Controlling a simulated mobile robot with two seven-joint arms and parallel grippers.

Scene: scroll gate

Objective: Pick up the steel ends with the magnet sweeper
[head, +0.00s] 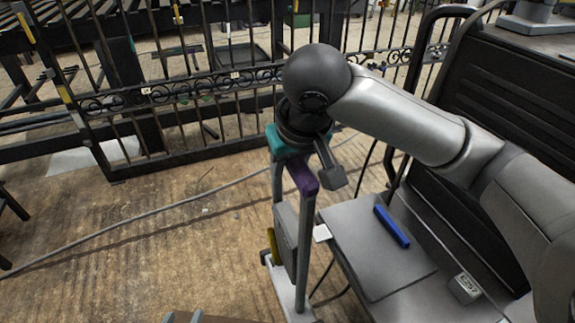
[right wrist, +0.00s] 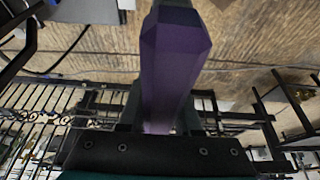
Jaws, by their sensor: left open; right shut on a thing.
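The magnet sweeper (head: 305,235) stands in the middle of the head view, with a purple and teal top handle, grey uprights and a pale base at the lower edge. My right gripper (head: 311,163) is shut on the purple handle, which also fills the middle of the right wrist view (right wrist: 172,70). The dark gripper body hides part of the handle. My left gripper is not in view. A small pale bit (head: 205,210) lies on the floor, too small to tell whether it is a steel end.
A black scroll gate (head: 190,90) crosses the back. A cable (head: 130,222) runs over the brown floor (head: 120,265). At right a grey platform (head: 375,262) carries a blue bar (head: 392,226) and a labelled block (head: 465,287). The floor left of the sweeper is mostly clear.

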